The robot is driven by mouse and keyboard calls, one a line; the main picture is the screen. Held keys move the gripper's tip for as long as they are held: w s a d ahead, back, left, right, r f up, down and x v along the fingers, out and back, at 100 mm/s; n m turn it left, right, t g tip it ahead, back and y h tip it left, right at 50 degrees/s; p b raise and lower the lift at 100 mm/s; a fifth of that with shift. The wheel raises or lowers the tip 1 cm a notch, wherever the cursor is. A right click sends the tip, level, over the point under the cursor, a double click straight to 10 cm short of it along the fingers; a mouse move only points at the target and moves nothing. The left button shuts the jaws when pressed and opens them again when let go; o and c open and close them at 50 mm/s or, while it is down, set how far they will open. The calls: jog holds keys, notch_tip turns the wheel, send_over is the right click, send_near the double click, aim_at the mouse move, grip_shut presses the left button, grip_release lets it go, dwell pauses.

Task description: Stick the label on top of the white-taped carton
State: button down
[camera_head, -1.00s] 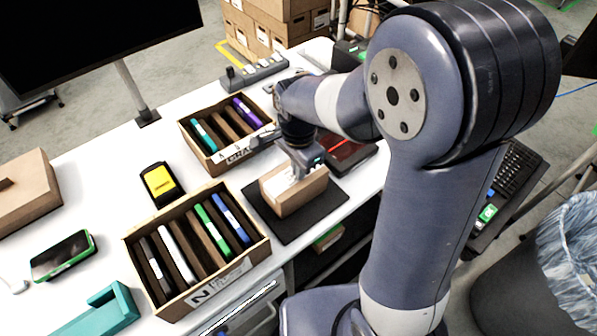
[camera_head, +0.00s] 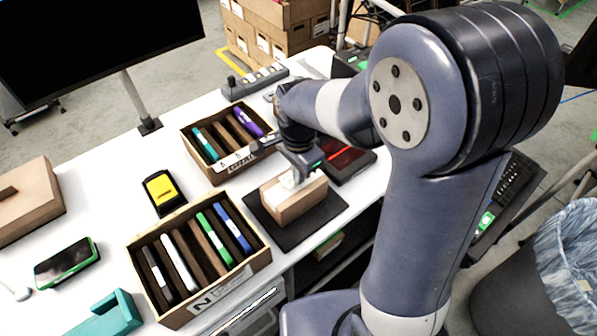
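A small tan carton (camera_head: 300,206) with white on its top (camera_head: 284,187) sits on a dark mat (camera_head: 327,211) near the table's front edge. I cannot tell whether the white is tape, a label or both. My gripper (camera_head: 298,175) points down at the carton's top, over the white area. Its fingertips are small and partly hidden, so I cannot tell whether they are open, touching the carton or holding a label. Another tan carton (camera_head: 32,205), with a brown piece on top, lies at the far left.
Two open boxes with upright coloured folders, one nearer (camera_head: 186,303) and one farther (camera_head: 226,172), stand left of the mat. A yellow-and-black device (camera_head: 163,190), a phone (camera_head: 66,262) and a teal holder (camera_head: 110,318) lie farther left. A dark red-lit device (camera_head: 349,158) is behind the carton.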

jog(key=shift+r+p, duration=1.9)
jog(key=shift+r, duration=0.65)
jog(key=shift+f, duration=0.15)
jog(key=shift+s+f+b, duration=0.1)
jog(key=shift+f+b, duration=2.45)
jog(key=shift+f, duration=0.7)
jog(key=shift+f, duration=0.2)
jog(key=c, duration=1.6)
grip_release()
jog(key=shift+r, duration=0.1)
